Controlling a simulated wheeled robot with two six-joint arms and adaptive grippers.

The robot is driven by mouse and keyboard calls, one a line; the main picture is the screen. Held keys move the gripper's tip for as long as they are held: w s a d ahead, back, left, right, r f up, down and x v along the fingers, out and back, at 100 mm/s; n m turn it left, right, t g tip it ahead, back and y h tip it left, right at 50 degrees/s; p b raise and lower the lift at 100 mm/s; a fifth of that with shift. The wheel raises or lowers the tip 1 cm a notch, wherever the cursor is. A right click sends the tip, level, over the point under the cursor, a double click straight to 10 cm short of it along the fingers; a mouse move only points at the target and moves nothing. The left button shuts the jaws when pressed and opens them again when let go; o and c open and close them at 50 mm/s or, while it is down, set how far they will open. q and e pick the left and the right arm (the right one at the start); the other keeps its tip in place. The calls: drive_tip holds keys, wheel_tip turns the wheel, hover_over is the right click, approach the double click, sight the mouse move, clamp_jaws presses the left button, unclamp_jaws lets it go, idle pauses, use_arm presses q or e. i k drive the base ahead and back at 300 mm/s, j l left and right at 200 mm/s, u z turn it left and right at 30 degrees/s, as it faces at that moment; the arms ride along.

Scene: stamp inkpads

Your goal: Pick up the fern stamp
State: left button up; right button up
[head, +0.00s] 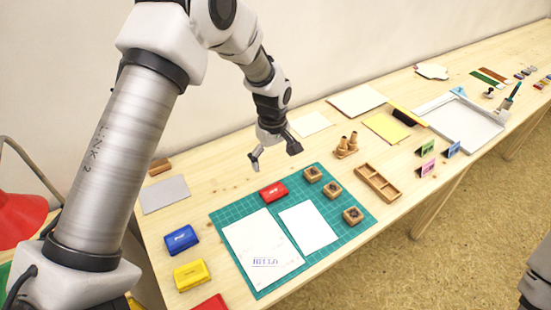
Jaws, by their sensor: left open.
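Several small wooden blocks with dark tops stand on the green cutting mat (222,226): the far block (313,174), the middle block (332,190) and the near block (353,215). They look like stamps, but their designs are too small to tell which one is the fern stamp. My left gripper (275,156) is open and empty, fingers pointing down, above the table beyond the mat's far edge. It is to the left of the far block and apart from all the blocks. My right gripper is out of view.
On the mat are a red inkpad (273,192), a marked sheet (262,245) and a blank card (308,227). Blue (180,239) and yellow (191,275) inkpads lie left of it. A wooden tray (379,183) and a knobbed wooden piece (346,146) stand to the right.

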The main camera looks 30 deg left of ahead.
sight(312, 174)
drive_tip(key=k+l, duration=0.65)
drive_tip(key=k, duration=0.25)
